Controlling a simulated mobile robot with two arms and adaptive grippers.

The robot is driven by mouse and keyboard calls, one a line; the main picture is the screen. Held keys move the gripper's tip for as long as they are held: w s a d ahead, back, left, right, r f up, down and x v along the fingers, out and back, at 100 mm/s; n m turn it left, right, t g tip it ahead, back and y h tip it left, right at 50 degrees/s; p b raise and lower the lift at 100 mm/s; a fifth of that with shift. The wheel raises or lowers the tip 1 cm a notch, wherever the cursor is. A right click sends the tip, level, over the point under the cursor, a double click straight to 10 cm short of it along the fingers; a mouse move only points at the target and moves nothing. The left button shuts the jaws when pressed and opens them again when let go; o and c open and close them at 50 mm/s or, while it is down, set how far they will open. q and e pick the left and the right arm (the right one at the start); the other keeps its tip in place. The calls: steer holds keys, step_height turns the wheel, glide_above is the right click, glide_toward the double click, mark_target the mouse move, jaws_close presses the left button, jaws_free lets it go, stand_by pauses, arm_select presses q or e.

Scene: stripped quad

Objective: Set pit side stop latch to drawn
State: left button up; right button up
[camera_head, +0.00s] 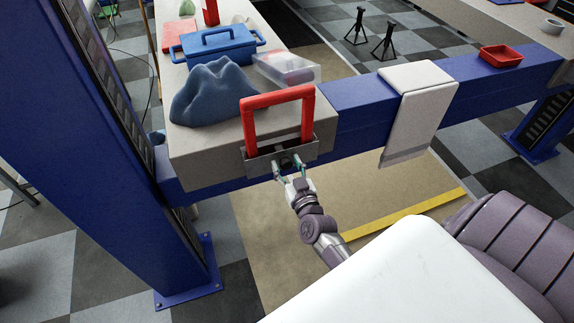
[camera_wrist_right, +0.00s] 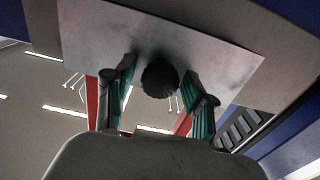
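The stop latch is a grey metal plate (camera_head: 262,163) on the front end of the grey beam, with a dark round knob (camera_head: 286,161) at its middle. A red U-shaped handle (camera_head: 277,95) rises from the plate. My right gripper (camera_head: 289,169) is at the plate, its fingers apart on either side of the knob. In the right wrist view, the knob (camera_wrist_right: 160,79) lies between the two teal-padded fingers, with gaps visible beside it. My left gripper is not in view.
A blue crumpled cloth (camera_head: 214,92), a blue toolbox (camera_head: 218,45) and a clear container (camera_head: 286,68) sit on the beam behind the latch. A white towel (camera_head: 416,110) hangs over the blue crossbeam (camera_head: 358,110) to the right. A blue post (camera_head: 105,130) stands at left.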

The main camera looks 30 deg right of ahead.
jaws_close()
steer(key=p+v, duration=0.1)
steer(key=v, duration=0.3)
steer(key=shift+s, duration=0.2)
steer(key=shift+f, duration=0.15)
steer(key=shift+c, duration=0.5)
jaws_free()
steer(key=o, duration=0.4)
steer(key=shift+s, duration=0.1)
